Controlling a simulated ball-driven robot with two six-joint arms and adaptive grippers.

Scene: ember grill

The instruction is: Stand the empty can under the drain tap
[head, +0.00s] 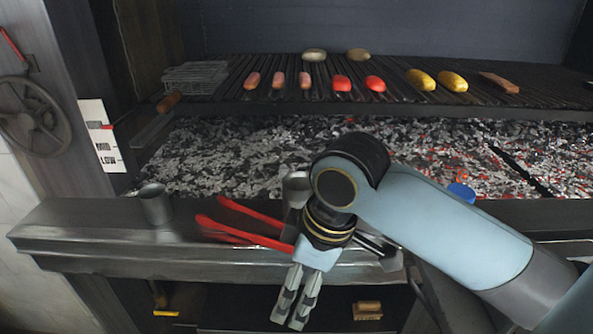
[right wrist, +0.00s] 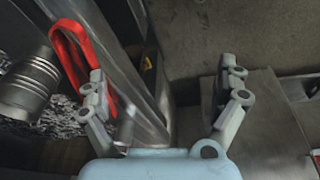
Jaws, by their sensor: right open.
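A grey metal can-like cup (head: 155,203) stands upright on the left part of the steel ledge. A second grey metal vessel (head: 296,188) shows partly behind my right wrist. I cannot tell which is the empty can. In the right wrist view a ribbed metal can (right wrist: 30,85) lies at the left edge of the picture, outside the fingers. My right gripper (head: 288,314) points down in front of the ledge, open and empty; its spread fingers show in the right wrist view (right wrist: 166,92). I cannot make out the drain tap. My left gripper is out of view.
Red-handled tongs (head: 250,210) lie on the ledge (head: 100,238) beside my right wrist. Behind are glowing coals (head: 230,150) and a grate with food (head: 375,84). A blue-topped item (head: 461,192) is behind my right arm. A wooden piece (head: 367,310) shows below the ledge.

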